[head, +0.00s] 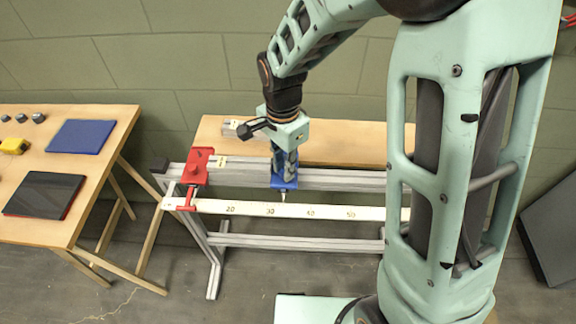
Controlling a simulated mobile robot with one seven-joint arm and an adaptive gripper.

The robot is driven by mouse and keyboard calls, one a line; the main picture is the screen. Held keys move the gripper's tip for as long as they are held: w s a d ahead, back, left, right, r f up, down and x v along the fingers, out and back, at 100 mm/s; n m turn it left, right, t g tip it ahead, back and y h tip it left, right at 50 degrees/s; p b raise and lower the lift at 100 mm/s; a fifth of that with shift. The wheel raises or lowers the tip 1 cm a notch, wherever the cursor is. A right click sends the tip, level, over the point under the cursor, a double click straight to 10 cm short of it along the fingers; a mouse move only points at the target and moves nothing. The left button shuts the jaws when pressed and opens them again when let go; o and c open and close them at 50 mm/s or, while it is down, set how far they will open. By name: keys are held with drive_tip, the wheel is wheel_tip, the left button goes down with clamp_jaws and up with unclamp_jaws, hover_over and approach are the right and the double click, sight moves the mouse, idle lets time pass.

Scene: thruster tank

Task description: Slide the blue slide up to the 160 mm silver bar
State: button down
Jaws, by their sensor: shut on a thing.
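The blue slide (284,181) sits on the grey rail, with a pale pointer below it between the 30 and 40 marks of the white scale (330,212). My gripper (285,165) is above the slide, its fingers down at the slide's upper part and shut on it. A silver bar (240,161) with a small yellow label lies along the rail, between the red stop (195,167) and the slide. I cannot tell whether the bar's right end touches the slide, and its length is not readable.
A wooden bench (340,140) stands behind the rail, with a small labelled silver piece (231,127) at its left end. The left table (35,165) holds a blue mat, a dark tray and small parts. My arm hides the scale's right end.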

drive_tip(key=c, duration=1.8)
unclamp_jaws()
drive_tip(key=shift+o, duration=0.2)
drive_tip(key=shift+r, duration=0.1)
wheel_tip(320, 180, up, 12)
